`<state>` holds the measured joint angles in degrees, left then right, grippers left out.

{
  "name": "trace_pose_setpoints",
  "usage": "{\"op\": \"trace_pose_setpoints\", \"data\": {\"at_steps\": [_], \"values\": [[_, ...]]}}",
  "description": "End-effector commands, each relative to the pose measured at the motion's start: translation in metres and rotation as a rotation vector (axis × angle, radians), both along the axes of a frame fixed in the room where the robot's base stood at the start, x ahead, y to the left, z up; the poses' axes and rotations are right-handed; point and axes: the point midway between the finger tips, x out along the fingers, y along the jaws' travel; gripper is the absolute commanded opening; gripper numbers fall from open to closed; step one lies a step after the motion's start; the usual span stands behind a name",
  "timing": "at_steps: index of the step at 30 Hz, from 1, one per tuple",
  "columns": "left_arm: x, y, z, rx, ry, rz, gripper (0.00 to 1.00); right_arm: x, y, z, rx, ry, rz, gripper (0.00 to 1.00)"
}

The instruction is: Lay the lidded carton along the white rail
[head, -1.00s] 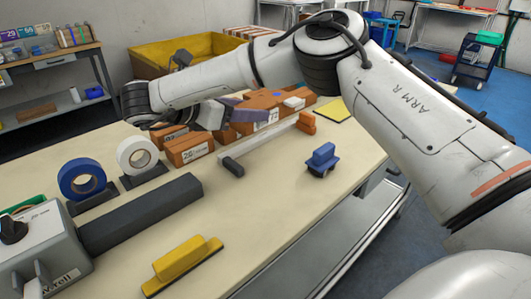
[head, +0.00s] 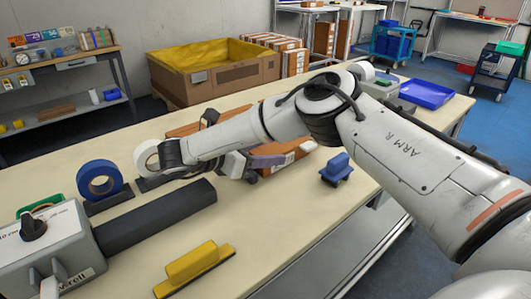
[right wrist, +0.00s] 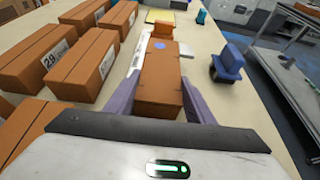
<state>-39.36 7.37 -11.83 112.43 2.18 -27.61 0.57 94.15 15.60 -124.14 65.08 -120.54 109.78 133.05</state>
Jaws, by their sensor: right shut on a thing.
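My right gripper (head: 268,160) is shut on a brown carton (head: 290,163). In the right wrist view, the carton (right wrist: 160,80) lies lengthwise between the two purple fingers, with a blue dot on its top. The white rail (right wrist: 140,58) runs along the carton's left side there, very close. I cannot tell whether they touch or whether the carton rests on the table. An orange block (right wrist: 163,33) stands at the rail's far end. In the head view, my arm and the carton hide most of the rail. My left gripper is not in view.
Several labelled cartons (right wrist: 60,62) stand in rows left of the rail. A blue handled block (head: 337,168) sits right of the carton near the table edge. Tape rolls (head: 100,180), a dark bar (head: 160,215) and a yellow handled block (head: 195,265) lie nearer. Bare table shows between them.

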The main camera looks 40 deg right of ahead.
Motion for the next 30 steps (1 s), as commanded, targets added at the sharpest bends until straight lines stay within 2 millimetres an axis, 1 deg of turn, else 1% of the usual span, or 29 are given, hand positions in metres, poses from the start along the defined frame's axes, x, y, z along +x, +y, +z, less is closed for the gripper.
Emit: {"op": "trace_pose_setpoints", "data": {"at_steps": [4,5,6,8,16,19,20,23,26,28,30], "values": [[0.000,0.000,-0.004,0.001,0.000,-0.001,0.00,0.000,0.000,-0.004,-0.001,0.000,-0.001,0.23],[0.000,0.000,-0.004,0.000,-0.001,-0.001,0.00,0.000,0.000,-0.004,0.000,0.001,-0.001,0.50],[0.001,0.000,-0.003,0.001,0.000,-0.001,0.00,0.000,0.000,-0.003,0.000,0.001,-0.001,0.57],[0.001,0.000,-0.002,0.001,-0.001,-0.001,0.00,0.000,0.000,-0.003,0.000,0.001,-0.001,0.67],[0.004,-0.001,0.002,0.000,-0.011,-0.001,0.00,0.000,0.000,-0.002,0.000,0.001,-0.001,0.67],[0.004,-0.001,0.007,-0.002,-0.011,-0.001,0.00,0.000,0.000,0.003,0.000,0.001,0.000,0.67],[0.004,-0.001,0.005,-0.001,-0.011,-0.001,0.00,0.000,0.002,0.002,0.001,0.001,0.001,0.67],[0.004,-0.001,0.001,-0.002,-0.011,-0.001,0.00,-0.001,0.016,0.005,0.002,0.000,0.003,0.67],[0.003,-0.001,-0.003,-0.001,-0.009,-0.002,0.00,-0.002,0.036,0.013,0.002,0.000,0.004,0.67],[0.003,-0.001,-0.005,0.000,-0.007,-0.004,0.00,-0.003,0.051,0.020,0.001,-0.001,0.006,0.67],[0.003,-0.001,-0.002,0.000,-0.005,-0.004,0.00,-0.004,0.065,0.029,-0.002,-0.002,0.006,0.67]]}}
